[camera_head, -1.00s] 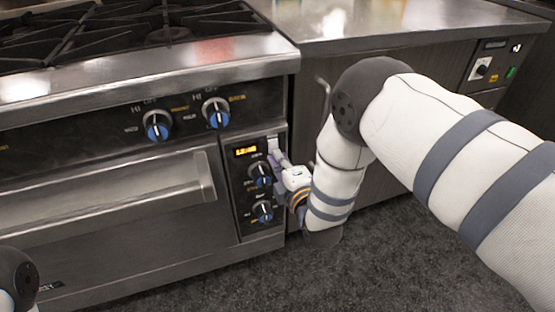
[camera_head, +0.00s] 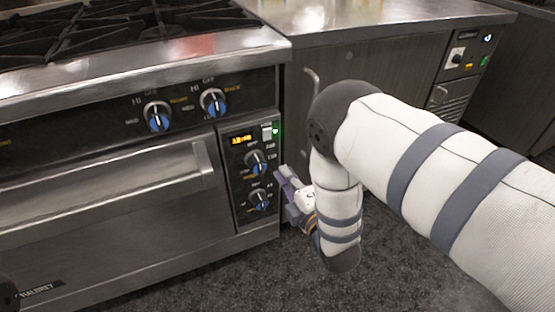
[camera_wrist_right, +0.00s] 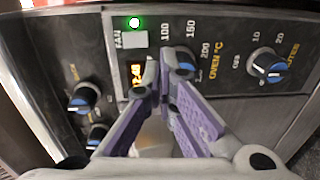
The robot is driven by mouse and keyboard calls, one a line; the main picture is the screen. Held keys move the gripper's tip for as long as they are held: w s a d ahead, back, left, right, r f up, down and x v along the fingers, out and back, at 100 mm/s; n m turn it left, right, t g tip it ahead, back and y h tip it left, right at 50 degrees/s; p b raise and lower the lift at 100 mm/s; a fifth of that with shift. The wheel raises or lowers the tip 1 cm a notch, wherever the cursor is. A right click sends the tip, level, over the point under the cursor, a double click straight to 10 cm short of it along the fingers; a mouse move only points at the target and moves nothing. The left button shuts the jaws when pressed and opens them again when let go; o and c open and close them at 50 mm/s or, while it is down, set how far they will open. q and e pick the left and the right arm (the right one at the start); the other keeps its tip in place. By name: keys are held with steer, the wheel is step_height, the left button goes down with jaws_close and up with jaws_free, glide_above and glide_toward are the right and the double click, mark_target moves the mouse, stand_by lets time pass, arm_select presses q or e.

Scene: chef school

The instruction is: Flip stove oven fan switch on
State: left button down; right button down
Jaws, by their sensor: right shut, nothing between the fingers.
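The fan switch (camera_head: 266,135) is a small pale rocker at the top right of the oven's black control panel (camera_head: 236,196). In the right wrist view the switch (camera_wrist_right: 133,40) sits beside the "FAN" label, and a green light (camera_wrist_right: 134,22) glows next to it. The light (camera_head: 277,131) is also lit in the head view. My right gripper (camera_head: 279,175) is at the panel's right edge, below the switch and clear of it. In the wrist view its purple-padded fingers (camera_wrist_right: 157,73) are shut at the tips and empty.
The panel has an amber display (camera_head: 241,140) and two blue-marked knobs (camera_head: 256,162). Two burner knobs (camera_head: 213,103) and the oven door handle (camera_head: 120,190) lie to the left. A steel counter (camera_head: 370,18) over cabinets stands to the right. Open floor lies below.

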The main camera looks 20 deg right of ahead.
steer(key=s, duration=0.4)
steer(key=shift+s+d+f, duration=0.1)
steer(key=shift+s+f, duration=0.05)
